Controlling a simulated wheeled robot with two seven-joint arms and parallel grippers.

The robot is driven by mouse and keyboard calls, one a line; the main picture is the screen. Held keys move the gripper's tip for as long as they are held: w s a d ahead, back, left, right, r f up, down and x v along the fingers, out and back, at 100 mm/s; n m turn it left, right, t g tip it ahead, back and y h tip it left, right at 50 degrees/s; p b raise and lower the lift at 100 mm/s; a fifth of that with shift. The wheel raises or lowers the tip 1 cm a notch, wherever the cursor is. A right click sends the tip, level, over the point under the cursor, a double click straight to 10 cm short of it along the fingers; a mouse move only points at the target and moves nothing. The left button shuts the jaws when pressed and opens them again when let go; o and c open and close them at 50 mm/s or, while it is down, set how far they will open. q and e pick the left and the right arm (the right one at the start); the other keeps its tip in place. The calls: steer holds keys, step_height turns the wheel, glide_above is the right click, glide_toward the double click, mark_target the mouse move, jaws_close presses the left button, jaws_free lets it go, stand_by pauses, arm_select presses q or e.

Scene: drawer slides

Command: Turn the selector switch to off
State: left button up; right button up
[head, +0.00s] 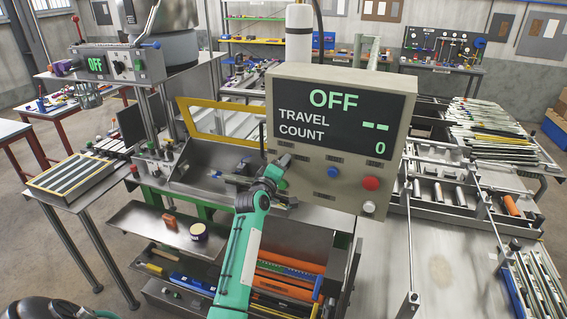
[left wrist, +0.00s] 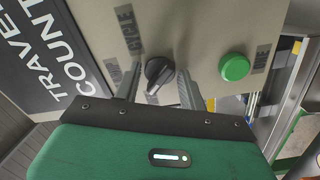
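The selector switch (left wrist: 158,72) is a black knob with a pale pointer line on the beige control box (head: 341,84). In the left wrist view it sits between the two fingers of my left gripper (left wrist: 160,76). The fingers are apart, one on each side of the knob, with a visible gap to it. In the head view my left gripper (head: 283,164) is at the lower left of the box face and hides the knob. The box's display (head: 333,110) reads OFF, TRAVEL COUNT, two dashes and 0. My right gripper is not in view.
A green button (left wrist: 235,67) sits beside the knob in the left wrist view. A blue button (head: 334,172), a red button (head: 371,183) and a pale round part (head: 368,207) are on the box's lower face. A yellow-framed guard (head: 218,122) stands left of it.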

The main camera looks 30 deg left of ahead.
arm_select(q)
steer(key=shift+o, duration=1.3)
steer(key=shift+a, duration=0.1)
steer(key=s+d, duration=0.1)
steer(key=s, duration=0.5)
steer(key=shift+s, duration=0.1)
steer(key=s+d+b, duration=0.2)
steer(key=s+b, duration=0.3)
steer(key=s, duration=0.8)
steer(key=shift+s+b, duration=0.25)
steer(key=shift+b, duration=0.15)
